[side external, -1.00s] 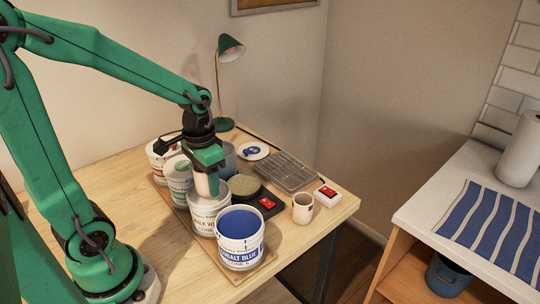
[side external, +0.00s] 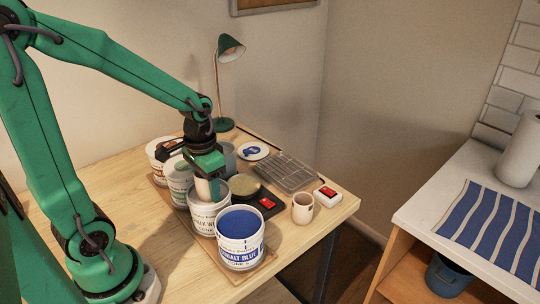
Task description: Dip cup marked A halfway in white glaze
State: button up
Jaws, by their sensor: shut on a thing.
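My gripper (side external: 207,170) is shut on a pale cup (side external: 206,188) and holds it over the white glaze bucket (side external: 204,222), whose label reads in part "ALK W". The cup's lower part is at or below the bucket's rim. How deep it sits, and whether it touches the glaze, is hidden by the bucket wall. I cannot read a mark on the held cup.
A bucket of cobalt blue (side external: 240,240) stands just in front, with other buckets (side external: 178,178) behind on the same wooden board. A round pad on a dark scale (side external: 245,188), a wire rack (side external: 285,171), a mug (side external: 302,208) and a red-faced timer (side external: 326,196) lie to the right.

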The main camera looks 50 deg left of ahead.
jog(key=shift+f, duration=1.45)
jog(key=shift+r, duration=0.15)
dwell(1.0)
jog(key=shift+r, duration=3.25)
